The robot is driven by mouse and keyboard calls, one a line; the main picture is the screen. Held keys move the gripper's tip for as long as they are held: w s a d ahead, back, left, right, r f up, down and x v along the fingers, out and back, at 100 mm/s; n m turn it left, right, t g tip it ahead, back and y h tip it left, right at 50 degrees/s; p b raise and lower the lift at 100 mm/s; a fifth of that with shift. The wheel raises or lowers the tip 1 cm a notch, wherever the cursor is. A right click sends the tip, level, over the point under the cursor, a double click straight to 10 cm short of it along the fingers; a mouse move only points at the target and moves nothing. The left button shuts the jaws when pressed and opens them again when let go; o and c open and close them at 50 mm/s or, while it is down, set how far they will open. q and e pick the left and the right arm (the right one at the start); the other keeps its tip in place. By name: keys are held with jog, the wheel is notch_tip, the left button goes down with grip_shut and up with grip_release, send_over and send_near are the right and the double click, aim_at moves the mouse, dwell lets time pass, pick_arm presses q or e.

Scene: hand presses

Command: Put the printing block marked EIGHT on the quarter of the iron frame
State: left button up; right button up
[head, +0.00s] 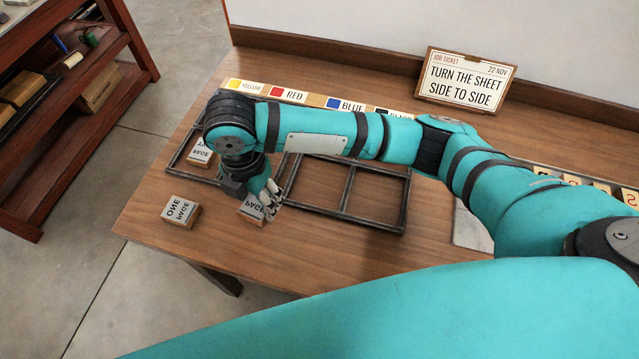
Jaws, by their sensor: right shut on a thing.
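My right gripper (269,203) points down at the near edge of the iron frame (347,190). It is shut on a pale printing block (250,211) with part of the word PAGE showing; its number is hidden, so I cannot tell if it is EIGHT. I cannot tell whether this block touches the table. The dark frame lies flat, split by bars, and my arm covers part of it. Another block (199,152) sits in its left part, its number unreadable. A block marked PAGE ONE (180,212) lies outside the frame, near the table's left edge. My left gripper is not in view.
Behind my arm is a strip of colour labels with yellow (246,86), red (289,94) and blue (345,104). A job ticket (466,79) stands at the back. Several small tiles (601,187) lie at the right. A red shelf (75,115) stands at the left.

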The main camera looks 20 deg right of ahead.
jog(key=shift+s+a+f+n, duration=0.1)
jog(key=shift+a+f+n, duration=0.15)
jog(key=shift+a+n, duration=0.3)
jog(key=shift+d+n, duration=0.15)
jog(key=shift+n, duration=0.1)
jog(key=p, duration=0.3)
send_over(320, 184)
jog(key=shift+f, duration=0.75)
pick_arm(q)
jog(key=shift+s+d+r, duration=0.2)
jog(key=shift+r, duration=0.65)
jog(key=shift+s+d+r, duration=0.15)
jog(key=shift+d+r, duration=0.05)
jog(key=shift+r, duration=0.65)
pick_arm(e)
jog(key=shift+f, duration=1.8)
jog(key=shift+f, duration=0.1)
jog(key=o, duration=1.2)
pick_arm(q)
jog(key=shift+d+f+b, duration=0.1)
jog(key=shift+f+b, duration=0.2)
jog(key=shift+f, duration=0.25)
pick_arm(e)
notch_tip(320, 184, up, 12)
